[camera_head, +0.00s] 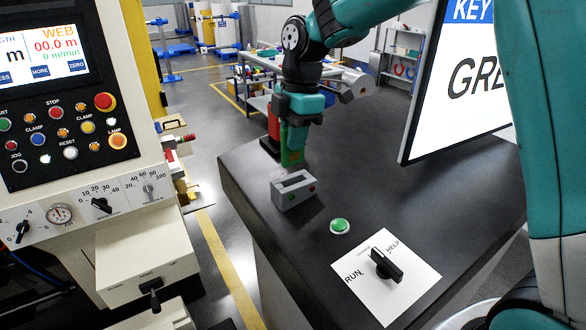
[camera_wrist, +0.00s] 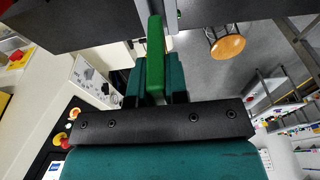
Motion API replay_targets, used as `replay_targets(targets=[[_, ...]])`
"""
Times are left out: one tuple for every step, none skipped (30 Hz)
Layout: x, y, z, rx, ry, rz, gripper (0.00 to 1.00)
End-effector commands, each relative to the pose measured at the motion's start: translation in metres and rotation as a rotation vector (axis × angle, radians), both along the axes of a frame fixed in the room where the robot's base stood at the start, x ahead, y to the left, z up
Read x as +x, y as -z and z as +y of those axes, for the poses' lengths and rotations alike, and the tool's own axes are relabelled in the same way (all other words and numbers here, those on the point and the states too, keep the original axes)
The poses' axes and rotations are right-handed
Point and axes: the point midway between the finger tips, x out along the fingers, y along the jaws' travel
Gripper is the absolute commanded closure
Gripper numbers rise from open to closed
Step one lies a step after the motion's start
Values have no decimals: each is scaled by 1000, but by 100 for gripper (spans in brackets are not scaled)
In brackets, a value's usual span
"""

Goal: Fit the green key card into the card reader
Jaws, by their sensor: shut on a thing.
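My gripper (camera_head: 292,143) is at the far left part of the dark bench, shut on the green key card (camera_head: 289,158). The card stands upright below the teal fingers. In the wrist view the green card (camera_wrist: 155,58) shows edge-on between the fingers (camera_wrist: 154,88). The card reader (camera_head: 294,190) is a light grey box with a slot along its top and small red and green marks on its front. It stands on the bench nearer the head camera than the card, apart from it. Whether the card's lower end touches anything is not clear.
A red card (camera_head: 273,126) stands just behind and left of my gripper, near a dark base. A green button (camera_head: 340,226) and a white plate with a black knob (camera_head: 385,264) lie nearer. A large sign (camera_head: 470,85) hangs at right. A control machine (camera_head: 75,120) stands left.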

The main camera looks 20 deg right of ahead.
Motion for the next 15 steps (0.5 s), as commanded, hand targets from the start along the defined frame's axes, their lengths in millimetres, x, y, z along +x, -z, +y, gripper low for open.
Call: replay_targets(targets=[[-1, 9, 0, -1, 0, 6, 100], [-1, 14, 0, -1, -1, 5, 100], [-1, 20, 0, -1, 0, 3, 100], [0, 24, 0, -1, -1, 4, 100], [0, 27, 0, 0, 0, 2, 100], [0, 30, 0, 0, 0, 1, 100], [0, 32, 0, 0, -1, 1, 100], [0, 34, 0, 0, -1, 1, 100], [0, 38, 0, 0, 0, 2, 100], [0, 42, 0, -1, 0, 3, 100], [-1, 47, 0, -1, -1, 4, 100], [-1, 54, 0, 0, -1, 5, 100], [0, 59, 1, 0, -1, 4, 100], [0, 63, 1, 0, -1, 4, 100], [0, 68, 0, 0, 0, 3, 100]])
